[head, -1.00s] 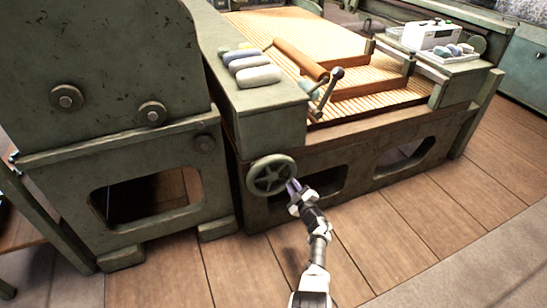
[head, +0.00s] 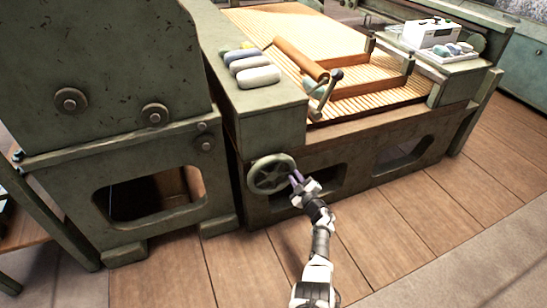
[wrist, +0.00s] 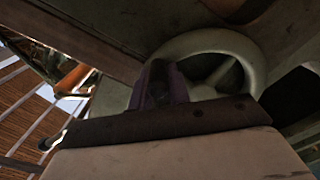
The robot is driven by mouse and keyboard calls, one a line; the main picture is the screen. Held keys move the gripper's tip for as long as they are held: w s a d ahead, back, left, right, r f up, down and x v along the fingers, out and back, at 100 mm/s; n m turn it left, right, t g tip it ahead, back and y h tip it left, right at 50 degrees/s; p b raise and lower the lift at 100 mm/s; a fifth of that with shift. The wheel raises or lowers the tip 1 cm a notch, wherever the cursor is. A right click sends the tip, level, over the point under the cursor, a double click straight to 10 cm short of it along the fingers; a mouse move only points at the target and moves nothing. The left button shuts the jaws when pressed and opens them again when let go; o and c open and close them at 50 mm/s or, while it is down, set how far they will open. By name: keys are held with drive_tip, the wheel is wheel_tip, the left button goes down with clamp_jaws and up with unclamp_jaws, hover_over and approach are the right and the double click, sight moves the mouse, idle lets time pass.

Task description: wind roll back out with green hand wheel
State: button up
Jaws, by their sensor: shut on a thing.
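The green hand wheel (head: 256,186), grey-green with spokes, is mounted upright on the front of the machine's low frame. It also shows in the wrist view (wrist: 208,40), behind my fingers. My gripper (head: 294,179) is at the wheel's right rim, its purple fingers shut on it; the wrist view (wrist: 160,82) shows the fingers against the rim's near side. The exact contact is hidden there by the gripper body. The roll (head: 300,58), an orange-brown cylinder, lies slantwise over the slatted bed, with a dark crank lever (head: 325,92) at its near end.
Several rounded grey and greenish blocks (head: 258,77) lie on the green ledge above the wheel. A slatted bed (head: 375,97) lies to the right. A large green cabinet (head: 105,70) stands at left. The wooden floor (head: 400,225) in front is clear.

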sight(283, 158)
drive_tip(key=shift+d+r+p, duration=0.1)
drive_tip(key=shift+r+p, duration=0.95)
drive_tip(key=shift+r, duration=0.45)
clamp_jaws()
drive_tip(key=shift+r, duration=0.2)
drive_tip(key=r+p, duration=0.2)
drive_tip(key=a+r+p, duration=0.1)
drive_tip(key=p, duration=0.1)
drive_tip(key=shift+s, duration=0.25)
drive_tip(key=shift+a+r, duration=0.15)
drive_tip(key=shift+r, duration=0.05)
drive_tip(key=shift+a+f, duration=0.1)
drive_tip(key=shift+f, duration=0.15)
drive_tip(key=a+r+p, duration=0.1)
drive_tip(key=p, duration=0.1)
drive_tip(key=a+r+p, duration=0.1)
drive_tip(key=shift+s+r+p, duration=0.3)
drive_tip(key=shift+s+p, duration=0.05)
drive_tip(key=shift+s+a+r+p, duration=0.1)
drive_tip(key=shift+a+r+p, duration=0.05)
drive_tip(key=shift+a+p, duration=0.2)
